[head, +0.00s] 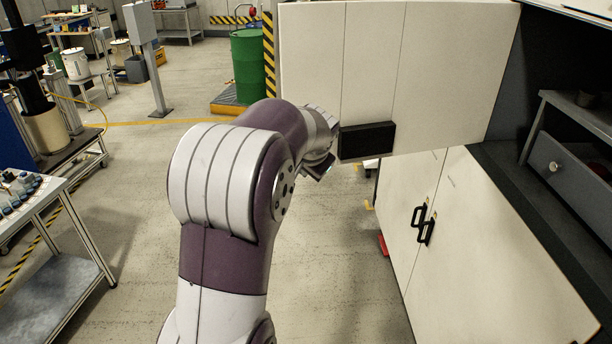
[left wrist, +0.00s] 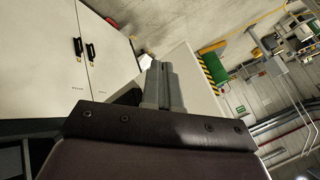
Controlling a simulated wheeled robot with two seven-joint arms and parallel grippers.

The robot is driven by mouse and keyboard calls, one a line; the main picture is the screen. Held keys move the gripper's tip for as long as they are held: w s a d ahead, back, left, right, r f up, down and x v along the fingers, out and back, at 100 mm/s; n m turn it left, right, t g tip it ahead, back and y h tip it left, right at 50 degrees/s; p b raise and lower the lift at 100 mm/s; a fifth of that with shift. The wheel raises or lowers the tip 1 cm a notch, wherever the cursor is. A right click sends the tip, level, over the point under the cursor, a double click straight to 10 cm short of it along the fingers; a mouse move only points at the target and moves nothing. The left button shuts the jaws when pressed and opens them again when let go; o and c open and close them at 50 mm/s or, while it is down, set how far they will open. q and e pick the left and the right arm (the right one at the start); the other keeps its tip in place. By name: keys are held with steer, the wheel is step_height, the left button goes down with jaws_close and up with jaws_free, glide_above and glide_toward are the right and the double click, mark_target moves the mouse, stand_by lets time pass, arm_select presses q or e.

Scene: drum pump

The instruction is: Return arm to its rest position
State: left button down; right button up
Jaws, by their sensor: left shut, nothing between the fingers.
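My left arm reaches up from the bottom of the head view, and its gripper (head: 322,167) is at the far end, largely hidden behind the wrist. The gripper is beside the lower left part of a pale panel (head: 430,75) that carries a black block (head: 366,140). I cannot tell from the head view whether they touch. In the left wrist view the two grey fingers of the gripper (left wrist: 161,85) are together, with nothing held between them. The pale panel (left wrist: 188,85) is behind them. My right gripper is in neither view.
A green drum (head: 248,66) stands behind. A bench (head: 35,215) is at the left. Open floor lies between.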

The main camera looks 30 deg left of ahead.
arm_select(q)
steer(key=s+r+b, duration=0.2)
steer(key=s+r, duration=0.2)
steer(key=r, duration=0.1)
steer(key=s+d+f+n+g+h+b, duration=0.15)
steer(key=d+f, duration=0.25)
steer(key=f, duration=0.4)
steer(key=s+d+f+h+b, duration=0.1)
steer(key=s+d+f, duration=0.15)
steer(key=f, duration=0.55)
steer(key=s+d+f+g+h+b, duration=0.1)
steer(key=s+d+f+b, duration=0.2)
steer(key=s+d+f, duration=0.3)
steer(key=s+d+f+g+h+b, duration=0.1)
steer(key=s+d+f+g+b, duration=0.1)
steer(key=s+d+f, duration=0.3)
step_height(320, 180, down, 5)
steer(key=shift+s+d+r+m+b, duration=0.2)
steer(key=shift+s+d+m+b, duration=0.15)
steer(key=shift+s+b, duration=0.1)
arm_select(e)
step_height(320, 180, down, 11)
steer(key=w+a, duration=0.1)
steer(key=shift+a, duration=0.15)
